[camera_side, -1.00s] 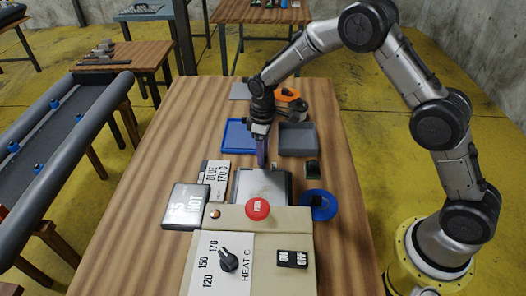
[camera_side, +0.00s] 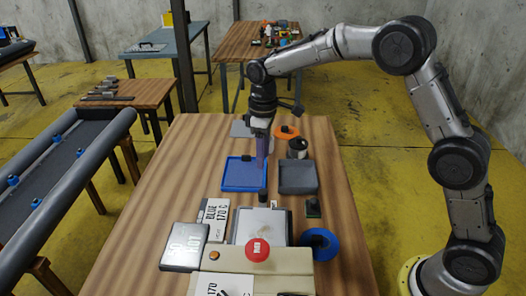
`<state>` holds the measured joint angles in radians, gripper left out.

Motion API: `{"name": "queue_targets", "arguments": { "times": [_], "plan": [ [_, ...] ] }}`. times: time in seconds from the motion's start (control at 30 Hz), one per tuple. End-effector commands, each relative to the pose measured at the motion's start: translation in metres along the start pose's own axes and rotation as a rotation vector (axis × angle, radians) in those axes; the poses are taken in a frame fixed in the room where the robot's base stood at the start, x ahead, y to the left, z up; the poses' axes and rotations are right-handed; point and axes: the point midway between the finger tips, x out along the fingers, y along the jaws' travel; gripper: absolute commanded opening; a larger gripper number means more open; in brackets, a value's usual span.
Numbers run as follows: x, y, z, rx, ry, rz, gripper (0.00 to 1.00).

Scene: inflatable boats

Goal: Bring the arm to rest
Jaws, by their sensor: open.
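My gripper (camera_side: 262,160) hangs pointing down over the middle of the wooden table (camera_side: 165,180), with its fingers bluish-purple. It is open, and nothing shows between the fingers. In the picture its tips lie in front of the right edge of a blue tray (camera_side: 232,180) and above a small dark block (camera_side: 263,194) at the far edge of a grey plate (camera_side: 250,225). A gap shows between the tips and the block. My arm arches up and to the right, back to its base.
Around my gripper are a dark grey tray (camera_side: 298,177), a dark cylinder (camera_side: 298,148) and an orange round thing (camera_side: 289,131).

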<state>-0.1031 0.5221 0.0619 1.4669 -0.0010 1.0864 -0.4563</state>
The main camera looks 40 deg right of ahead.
Motion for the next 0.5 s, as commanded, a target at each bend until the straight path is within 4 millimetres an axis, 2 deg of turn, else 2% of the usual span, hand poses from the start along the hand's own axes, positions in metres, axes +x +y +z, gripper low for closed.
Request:
{"name": "queue_targets", "arguments": {
  "times": [0.4, 0.5],
  "plan": [
    [-0.005, 0.001, 0.000, 0.001, 0.001, 0.000, 0.49],
    [-0.018, 0.003, 0.000, 0.006, 0.025, 0.012, 0.49]
  ]
}}
